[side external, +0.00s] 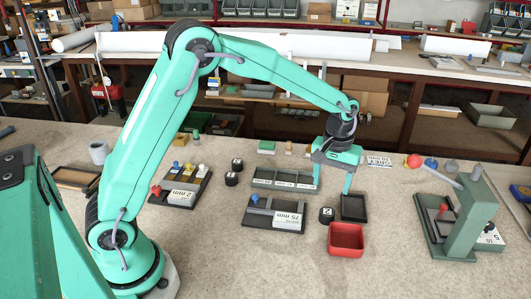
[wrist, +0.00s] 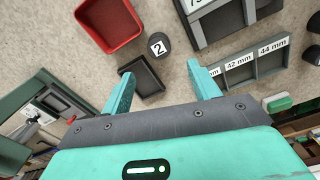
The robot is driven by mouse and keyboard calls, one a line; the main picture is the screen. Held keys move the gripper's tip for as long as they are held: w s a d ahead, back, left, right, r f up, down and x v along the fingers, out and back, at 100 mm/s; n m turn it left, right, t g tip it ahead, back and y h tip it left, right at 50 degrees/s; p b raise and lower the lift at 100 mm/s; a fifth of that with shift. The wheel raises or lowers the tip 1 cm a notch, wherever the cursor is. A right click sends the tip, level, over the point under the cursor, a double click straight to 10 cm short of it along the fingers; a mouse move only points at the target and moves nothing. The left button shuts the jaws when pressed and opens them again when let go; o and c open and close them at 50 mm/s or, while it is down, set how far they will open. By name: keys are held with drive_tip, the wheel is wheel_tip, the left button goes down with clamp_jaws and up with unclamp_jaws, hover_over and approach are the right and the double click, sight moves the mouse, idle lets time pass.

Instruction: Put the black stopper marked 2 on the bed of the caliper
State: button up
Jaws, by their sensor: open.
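The black stopper marked 2 (side external: 327,214) stands upright on the bench between the red bin and the grey rack; its white 2 reads clearly in the wrist view (wrist: 158,44). My gripper (side external: 331,185) is open and empty above the bench, behind the stopper in the side view. In the wrist view the stopper lies just beyond the gap between my fingertips (wrist: 160,72).
A red bin (side external: 346,241) and a small black tray (side external: 354,208) stand close to the stopper. Two other black stoppers (side external: 237,164) (side external: 231,179) stand further left. The front bench is clear.

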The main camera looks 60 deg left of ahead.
drive_tip(key=shift+r, duration=0.85)
drive_tip(key=s+a+r+m+t, duration=0.1)
drive_tip(key=s+a+r, duration=0.1)
drive_tip(key=s+r, duration=0.4)
drive_tip(key=s+a+r+m+t, duration=0.2)
drive_tip(key=s+a+r, duration=0.1)
drive_tip(key=s+r, duration=0.25)
drive_tip(key=s+a+m+t, duration=0.2)
drive_tip(key=s, duration=1.3)
drive_tip(key=shift+a+r+m+t, duration=0.15)
drive_tip(key=shift+a+m+t, duration=0.05)
drive_tip(key=shift+m+t, duration=0.1)
drive_tip(key=shift+s, duration=0.1)
drive_tip(key=shift+c, duration=1.1)
